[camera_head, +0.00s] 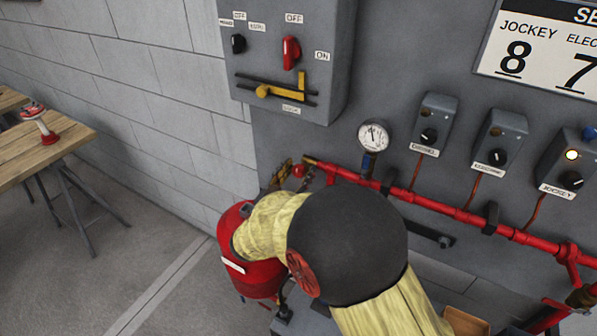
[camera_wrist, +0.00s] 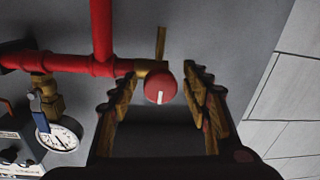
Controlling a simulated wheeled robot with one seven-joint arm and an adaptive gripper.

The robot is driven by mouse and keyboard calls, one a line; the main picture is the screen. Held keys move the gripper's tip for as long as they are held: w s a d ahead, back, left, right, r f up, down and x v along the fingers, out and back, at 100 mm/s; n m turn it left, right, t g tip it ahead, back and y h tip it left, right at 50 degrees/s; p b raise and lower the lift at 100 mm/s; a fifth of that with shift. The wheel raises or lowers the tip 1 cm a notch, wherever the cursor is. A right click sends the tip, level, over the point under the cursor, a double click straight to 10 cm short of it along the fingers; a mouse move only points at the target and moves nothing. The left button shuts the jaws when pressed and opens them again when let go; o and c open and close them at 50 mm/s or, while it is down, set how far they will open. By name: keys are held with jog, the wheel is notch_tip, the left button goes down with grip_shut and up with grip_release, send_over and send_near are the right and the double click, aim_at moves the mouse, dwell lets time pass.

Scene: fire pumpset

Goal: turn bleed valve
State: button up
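The bleed valve shows in the wrist view as a round red knob (camera_wrist: 160,88) with a white mark, on a brass fitting at the end of a red pipe. In the head view the small red knob (camera_head: 298,171) is partly hidden by my arm. My gripper (camera_wrist: 160,76) is open, with one finger on each side of the knob. A gap shows on both sides, and I see no clear contact. How deep the knob sits between the fingers is hard to tell. My arm covers most of the gripper in the head view.
A pressure gauge (camera_head: 373,135) stands above the red pipe (camera_head: 440,202), close to the valve; it also shows in the wrist view (camera_wrist: 58,136). A grey switch box (camera_head: 285,55) hangs above. A red vessel (camera_head: 262,275) is below my arm. A wooden table (camera_head: 45,145) is at left.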

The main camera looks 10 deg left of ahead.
jog(key=shift+c, duration=1.2)
jog(key=c, duration=0.8)
jog(key=shift+c, duration=0.5)
